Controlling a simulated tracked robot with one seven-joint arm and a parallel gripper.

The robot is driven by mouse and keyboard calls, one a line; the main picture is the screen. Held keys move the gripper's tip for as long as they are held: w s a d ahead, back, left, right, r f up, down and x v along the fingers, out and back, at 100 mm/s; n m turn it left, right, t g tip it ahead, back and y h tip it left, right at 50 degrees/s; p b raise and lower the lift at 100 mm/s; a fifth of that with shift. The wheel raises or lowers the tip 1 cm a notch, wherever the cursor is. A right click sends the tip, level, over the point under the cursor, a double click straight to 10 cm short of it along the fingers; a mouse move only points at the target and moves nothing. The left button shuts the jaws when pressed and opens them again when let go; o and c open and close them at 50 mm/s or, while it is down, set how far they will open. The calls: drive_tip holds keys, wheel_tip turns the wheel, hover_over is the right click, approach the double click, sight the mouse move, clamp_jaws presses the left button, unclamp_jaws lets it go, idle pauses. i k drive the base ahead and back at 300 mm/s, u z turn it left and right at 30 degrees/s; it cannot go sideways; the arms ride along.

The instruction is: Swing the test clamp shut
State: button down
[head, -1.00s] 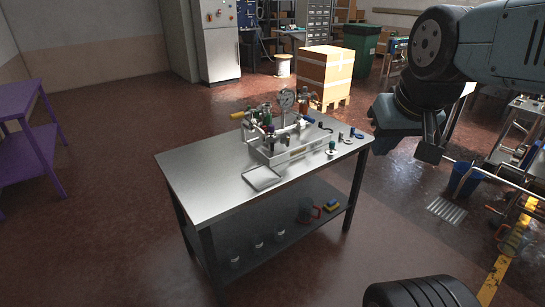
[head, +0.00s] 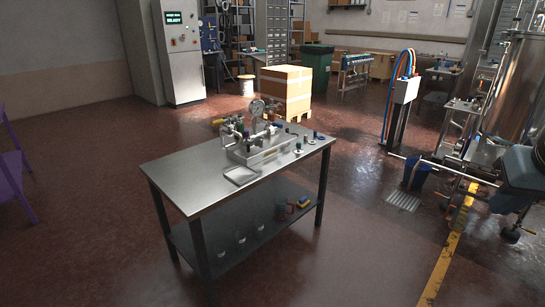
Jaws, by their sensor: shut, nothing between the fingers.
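A test rig (head: 262,150) with a round pressure gauge (head: 257,107), pipes and valves stands on the steel table (head: 185,172). A yellow handle (head: 217,122) sticks out at its left. The test clamp is too small here to tell from the other fittings, and I cannot see how far open it is. My gripper (head: 511,234) is at the right edge of the view, pointing down, shut and empty. It is far to the right of the table and apart from the rig. Part of my arm is cut off by the frame.
Small fittings (head: 299,147) lie at the table's right end. A taped carton (head: 286,90) on a pallet is behind. A blue bucket (head: 416,175) and pipework stand right.

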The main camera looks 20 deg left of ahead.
sight(248, 144)
drive_tip(key=u, duration=0.3)
drive_tip(key=i, duration=0.45)
drive_tip(key=u, duration=0.8)
drive_tip(key=i, duration=1.55)
drive_tip(key=z, duration=0.55)
drive_tip(key=k, duration=0.9)
drive_tip(key=z, duration=0.2)
drive_tip(key=i, duration=0.9)
drive_tip(key=u, duration=0.05)
